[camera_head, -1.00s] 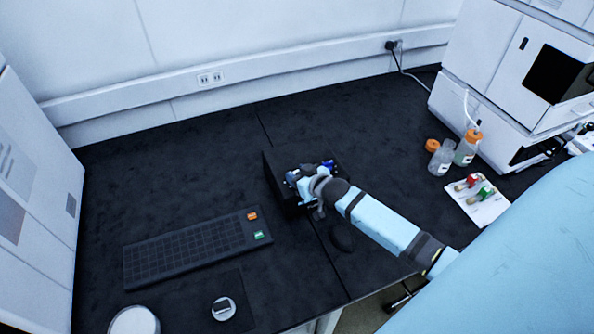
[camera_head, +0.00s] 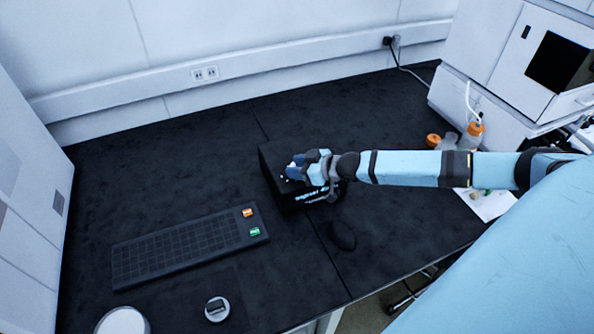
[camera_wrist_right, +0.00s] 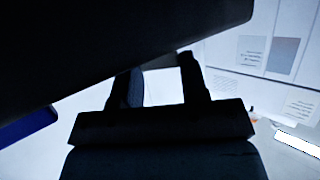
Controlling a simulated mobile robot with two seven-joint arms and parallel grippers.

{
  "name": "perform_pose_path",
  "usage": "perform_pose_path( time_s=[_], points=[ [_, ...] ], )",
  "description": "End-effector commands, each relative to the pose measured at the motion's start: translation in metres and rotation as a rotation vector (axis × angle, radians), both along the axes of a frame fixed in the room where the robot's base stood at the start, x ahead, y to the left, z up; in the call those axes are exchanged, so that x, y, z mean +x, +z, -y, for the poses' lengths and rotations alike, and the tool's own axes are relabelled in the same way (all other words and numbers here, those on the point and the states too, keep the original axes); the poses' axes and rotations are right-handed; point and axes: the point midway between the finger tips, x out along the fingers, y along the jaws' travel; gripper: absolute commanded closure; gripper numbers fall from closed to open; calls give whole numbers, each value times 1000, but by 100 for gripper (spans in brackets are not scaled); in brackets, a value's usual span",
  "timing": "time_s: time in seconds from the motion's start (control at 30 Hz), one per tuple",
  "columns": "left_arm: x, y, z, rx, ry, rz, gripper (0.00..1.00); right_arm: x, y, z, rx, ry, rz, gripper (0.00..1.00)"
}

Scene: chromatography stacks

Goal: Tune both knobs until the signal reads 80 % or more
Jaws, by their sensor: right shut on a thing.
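The black box (camera_head: 270,172) stands on the dark bench in the middle of the head view. Its lit display (camera_head: 309,197) shows blue and white text, too small to read and partly covered by my right gripper. My right gripper (camera_head: 297,170) is at the top of the box, shut on a knob. The knob is mostly hidden by the fingers; a blue-grey curved part of it (camera_wrist_right: 135,88) shows beside one finger in the right wrist view. I cannot make out the other knob clearly. My left gripper is not in view.
A black keypad (camera_head: 190,245) with an orange and a green key lies left of the box. A round dish (camera_head: 217,309) is at the front. The bench behind the box is clear.

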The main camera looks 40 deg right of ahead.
Motion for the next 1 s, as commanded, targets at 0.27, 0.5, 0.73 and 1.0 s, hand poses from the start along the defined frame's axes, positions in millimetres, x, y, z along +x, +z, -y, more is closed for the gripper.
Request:
perform_pose_path(
  time_s=[0.27,0.5,0.73,1.0],
  points=[
    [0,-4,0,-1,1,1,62,1,1,1,1,19,3,83],
    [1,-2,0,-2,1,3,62,1,2,0,2,19,2,83],
    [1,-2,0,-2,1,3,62,1,2,0,1,20,3,34],
    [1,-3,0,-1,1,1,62,0,1,0,1,20,2,34]
  ],
)
